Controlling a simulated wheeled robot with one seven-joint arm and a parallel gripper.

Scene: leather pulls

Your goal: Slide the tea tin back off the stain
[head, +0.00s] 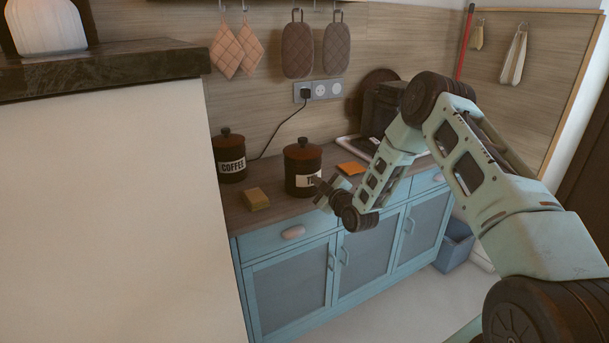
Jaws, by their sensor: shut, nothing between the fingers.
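The tea tin (302,163) is a dark brown canister with a knobbed lid and a pale label whose text is partly covered. It stands upright on the wooden counter (236,212), near its front edge. My gripper (321,186) is shut and empty, at the front right of the tin, low beside its label. I cannot tell whether the fingertips touch the tin. No stain shows; any mark under or behind the tin is hidden.
A coffee tin (230,160) stands to the left at the back. A yellowish sponge-like block (256,198) lies at the front left. An orange cloth (351,169) lies right of the tea tin. A dark appliance (378,107) stands behind my arm. A cable hangs from the wall socket (318,90).

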